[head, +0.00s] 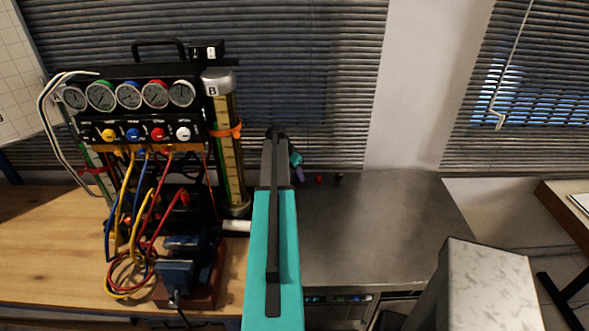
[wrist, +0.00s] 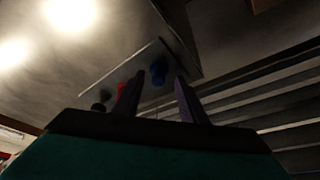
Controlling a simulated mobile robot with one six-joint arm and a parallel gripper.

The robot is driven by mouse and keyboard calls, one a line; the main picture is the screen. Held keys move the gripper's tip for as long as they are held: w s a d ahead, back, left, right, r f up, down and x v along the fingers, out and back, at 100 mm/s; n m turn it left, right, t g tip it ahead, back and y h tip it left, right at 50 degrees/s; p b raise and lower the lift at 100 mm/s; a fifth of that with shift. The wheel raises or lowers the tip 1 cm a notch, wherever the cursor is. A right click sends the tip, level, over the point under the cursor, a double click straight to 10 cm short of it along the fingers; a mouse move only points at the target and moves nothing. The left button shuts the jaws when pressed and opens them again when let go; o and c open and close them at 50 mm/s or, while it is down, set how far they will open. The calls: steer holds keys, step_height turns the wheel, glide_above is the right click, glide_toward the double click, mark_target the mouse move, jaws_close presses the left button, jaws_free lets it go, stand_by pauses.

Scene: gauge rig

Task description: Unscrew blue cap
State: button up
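In the head view my gripper (head: 298,172) shows small past my teal arm, above the back of the grey worktop. I cannot make out the blue cap there; the gripper may hide it.
A red cap (wrist: 120,89) and a black cap (wrist: 98,107) stand beside the blue one. On the left, a gauge panel (head: 130,100) with hoses, a cylinder (head: 225,130) and a blue vise (head: 185,272) crowd the wooden bench.

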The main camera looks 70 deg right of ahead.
steer(key=c, duration=1)
steer(key=shift+o, duration=0.6)
jaws_close()
steer(key=shift+n, duration=0.3)
